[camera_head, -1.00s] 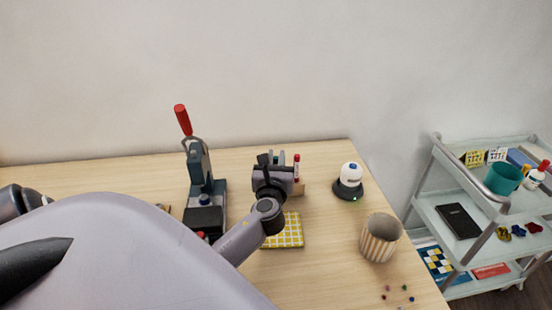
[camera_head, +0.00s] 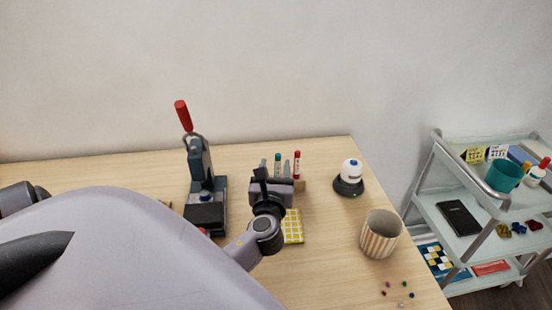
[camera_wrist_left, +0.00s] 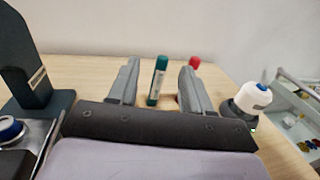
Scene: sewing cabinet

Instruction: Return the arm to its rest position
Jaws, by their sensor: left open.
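My left arm comes in from the left across the table, and its gripper (camera_head: 275,167) is over the back middle part of the table. In the left wrist view the two grey fingers (camera_wrist_left: 163,68) are spread apart, with nothing held between them. A green marker (camera_wrist_left: 158,80) stands upright beyond them and shows through the gap, with clear space on both sides. A red marker (camera_wrist_left: 194,62) shows behind the right finger. In the head view the red marker (camera_head: 297,163) stands just right of the gripper. My right gripper is not in view.
A press with a red handle (camera_head: 183,115) stands left of the gripper. A yellow checked cloth (camera_head: 293,228) lies partly hidden by my wrist. A white-topped bottle (camera_head: 350,172), a striped cup (camera_head: 380,236) and several beads are to the right. A shelf cart (camera_head: 470,214) stands beyond the table edge.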

